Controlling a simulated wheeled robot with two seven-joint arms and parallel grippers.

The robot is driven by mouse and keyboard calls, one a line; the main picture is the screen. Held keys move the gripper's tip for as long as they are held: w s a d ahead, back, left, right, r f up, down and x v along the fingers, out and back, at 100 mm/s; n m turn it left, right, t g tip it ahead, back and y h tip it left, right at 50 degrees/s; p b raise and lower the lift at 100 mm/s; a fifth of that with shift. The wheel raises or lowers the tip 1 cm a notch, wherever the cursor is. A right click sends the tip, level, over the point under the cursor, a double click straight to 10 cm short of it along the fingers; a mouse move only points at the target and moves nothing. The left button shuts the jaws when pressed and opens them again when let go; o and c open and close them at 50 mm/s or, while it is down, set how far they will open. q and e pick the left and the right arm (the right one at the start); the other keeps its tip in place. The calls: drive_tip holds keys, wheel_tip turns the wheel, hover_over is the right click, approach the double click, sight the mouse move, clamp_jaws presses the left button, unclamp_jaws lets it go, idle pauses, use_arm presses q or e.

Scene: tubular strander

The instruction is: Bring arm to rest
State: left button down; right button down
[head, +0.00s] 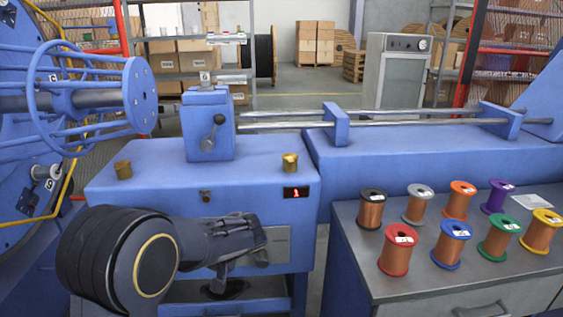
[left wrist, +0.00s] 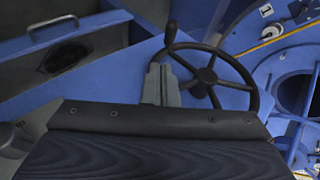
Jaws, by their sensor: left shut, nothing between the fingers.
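My left arm reaches in from the lower left of the head view. Its dark grey gripper (head: 243,264) is in front of the blue machine cabinet (head: 245,200), below the cabinet's top. In the left wrist view the grey fingers (left wrist: 160,86) are shut with nothing between them. A black handwheel (left wrist: 209,76) with a crank knob shows just beyond and beside the fingers; I cannot tell whether they touch it. My right gripper is in neither view.
A grey table (head: 355,236) at the right holds several coloured wire spools, including a red one (head: 399,250). A blue cage wheel (head: 140,95) stands at the left.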

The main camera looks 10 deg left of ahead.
use_arm(q)
drive_tip(key=s+h, duration=0.7)
drive_tip(key=s, duration=0.5)
drive_tip(key=s+d+r+t+h, duration=0.2)
drive_tip(key=s+d+h, duration=0.15)
drive_tip(key=s, duration=0.35)
drive_tip(key=s+d+r+t+h, duration=0.25)
drive_tip(key=s+d, duration=0.25)
drive_tip(key=s, duration=0.3)
wheel_tip(320, 180, up, 30)
drive_tip(key=p, duration=3)
drive_tip(key=shift+f+m, duration=0.2)
drive_tip(key=shift+m, duration=0.1)
drive_tip(key=shift+d+g, duration=0.1)
drive_tip(key=shift+g, duration=0.15)
